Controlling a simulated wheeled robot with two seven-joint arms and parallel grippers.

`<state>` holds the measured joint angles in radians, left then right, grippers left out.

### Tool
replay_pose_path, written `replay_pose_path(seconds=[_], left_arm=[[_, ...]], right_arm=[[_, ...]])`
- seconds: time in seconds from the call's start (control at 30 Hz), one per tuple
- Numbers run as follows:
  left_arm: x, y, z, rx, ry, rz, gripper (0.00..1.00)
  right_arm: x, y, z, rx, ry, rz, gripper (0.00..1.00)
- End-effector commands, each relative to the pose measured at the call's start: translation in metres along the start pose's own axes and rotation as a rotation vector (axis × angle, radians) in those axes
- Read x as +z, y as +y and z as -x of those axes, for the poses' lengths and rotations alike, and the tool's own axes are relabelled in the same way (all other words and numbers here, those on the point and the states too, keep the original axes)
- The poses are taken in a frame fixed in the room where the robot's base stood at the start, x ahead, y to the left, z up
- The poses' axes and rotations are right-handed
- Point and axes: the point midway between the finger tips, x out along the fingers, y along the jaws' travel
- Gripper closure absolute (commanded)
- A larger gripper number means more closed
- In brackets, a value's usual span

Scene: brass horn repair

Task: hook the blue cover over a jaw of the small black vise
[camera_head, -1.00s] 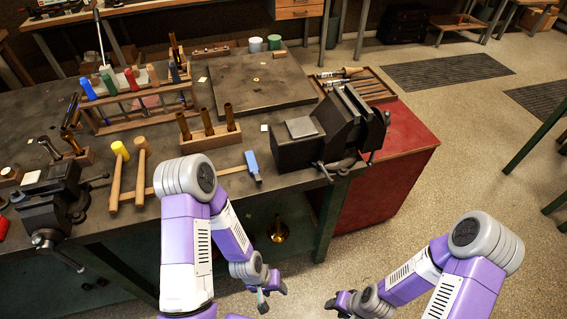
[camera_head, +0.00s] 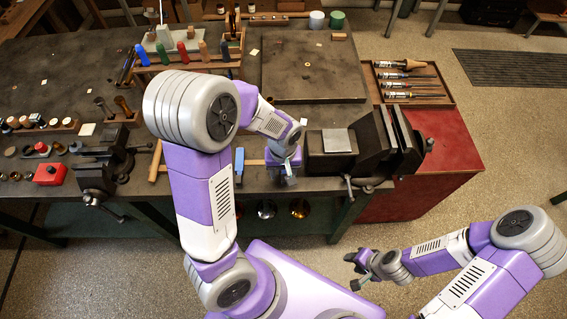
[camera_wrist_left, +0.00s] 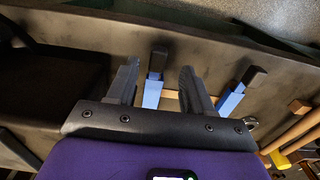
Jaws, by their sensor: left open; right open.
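Two blue pieces with black ends lie on the bench in the left wrist view: one blue cover (camera_wrist_left: 153,92) shows between my left fingers, another (camera_wrist_left: 232,100) to their right. In the head view one blue piece (camera_head: 239,162) shows left of my left gripper (camera_head: 287,178); the other is hidden there. My left gripper (camera_wrist_left: 160,68) is open, above the bench, and its fingers do not visibly grip the cover. The small black vise (camera_head: 102,172) stands at the bench's front left. My right gripper (camera_head: 352,271) is open and empty, over the floor.
A larger black vise (camera_head: 388,147) stands close to the right of my left gripper. Mallets (camera_wrist_left: 300,128) lie beside the blue pieces. A tool rack (camera_head: 190,66) stands behind. A flat plate (camera_head: 310,75) and a screwdriver tray (camera_head: 408,84) fill the back right.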

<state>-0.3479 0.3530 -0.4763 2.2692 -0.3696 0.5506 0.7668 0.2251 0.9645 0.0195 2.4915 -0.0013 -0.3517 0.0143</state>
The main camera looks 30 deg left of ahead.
Motion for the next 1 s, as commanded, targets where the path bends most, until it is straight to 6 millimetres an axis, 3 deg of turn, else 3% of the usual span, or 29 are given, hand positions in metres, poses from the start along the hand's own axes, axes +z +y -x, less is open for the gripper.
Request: replay_pose_path(seconds=[0.23,0.57,0.9,1.0], left_arm=[[-0.001,0.002,-0.039,-0.002,-0.004,0.0,0.49],[-0.001,0.002,-0.045,0.001,0.0,-0.001,0.49],[-0.001,0.002,-0.045,0.001,0.0,-0.001,1.0],[-0.002,0.003,-0.045,0.002,0.0,-0.001,1.0]], right_arm=[[-0.001,0.003,-0.008,0.0,0.001,0.0,0.57],[-0.001,0.003,-0.008,0.0,0.001,0.0,0.57],[-0.001,0.003,-0.008,0.0,0.001,0.001,0.57],[-0.001,0.003,-0.008,0.0,0.001,0.001,0.57]])
